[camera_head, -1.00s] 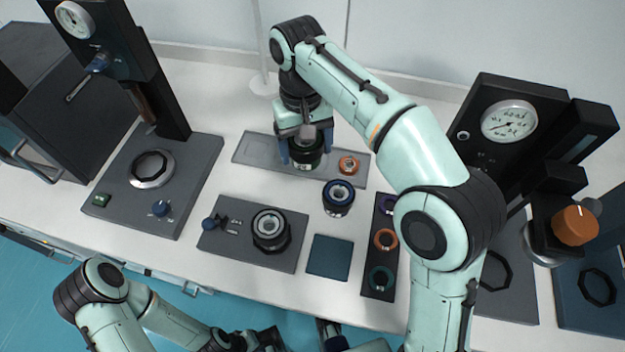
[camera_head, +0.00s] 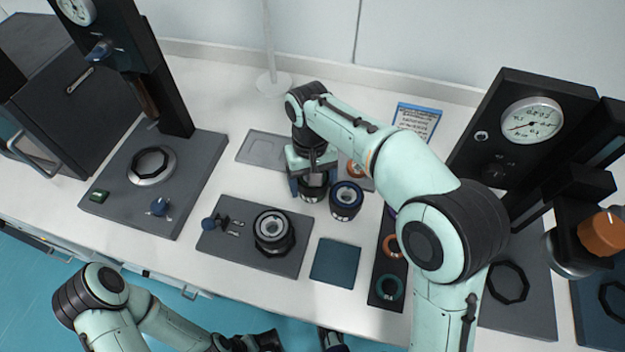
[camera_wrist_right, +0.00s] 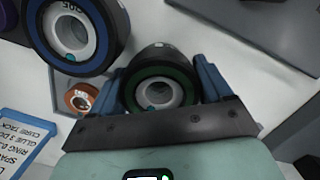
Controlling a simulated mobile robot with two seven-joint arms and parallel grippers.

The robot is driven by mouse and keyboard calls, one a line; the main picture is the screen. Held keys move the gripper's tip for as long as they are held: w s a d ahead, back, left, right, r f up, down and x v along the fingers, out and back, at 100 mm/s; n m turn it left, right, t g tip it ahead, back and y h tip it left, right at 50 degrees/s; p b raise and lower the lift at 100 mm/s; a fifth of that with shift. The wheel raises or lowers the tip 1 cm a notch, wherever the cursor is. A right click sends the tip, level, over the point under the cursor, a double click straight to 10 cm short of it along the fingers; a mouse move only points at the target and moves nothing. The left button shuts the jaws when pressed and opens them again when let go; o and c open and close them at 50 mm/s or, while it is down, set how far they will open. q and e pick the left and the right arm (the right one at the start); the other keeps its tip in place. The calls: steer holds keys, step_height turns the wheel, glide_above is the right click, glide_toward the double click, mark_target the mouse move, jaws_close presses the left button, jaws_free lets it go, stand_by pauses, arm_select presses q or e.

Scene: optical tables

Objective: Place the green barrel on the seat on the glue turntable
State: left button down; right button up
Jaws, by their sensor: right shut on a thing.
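The green barrel (camera_wrist_right: 183,74), black with a dark green ring around its silver bore, sits between the blue fingers of my right gripper (camera_wrist_right: 162,92). In the head view my right gripper (camera_head: 312,184) is shut on this barrel (camera_head: 314,195), just in front of the grey tray. Whether the barrel clears the table is hard to tell.
A blue-ringed barrel (camera_head: 346,200) stands close right of the held barrel. The grey tray (camera_head: 262,150) behind holds an orange ring (camera_wrist_right: 80,97). A blue mat (camera_head: 335,262) and a dark strip of coloured rings (camera_head: 386,288) lie to the right. Gauge stands rise at both sides.

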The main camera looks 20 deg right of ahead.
steer(key=shift+f, duration=0.1)
steer(key=o, duration=1.1)
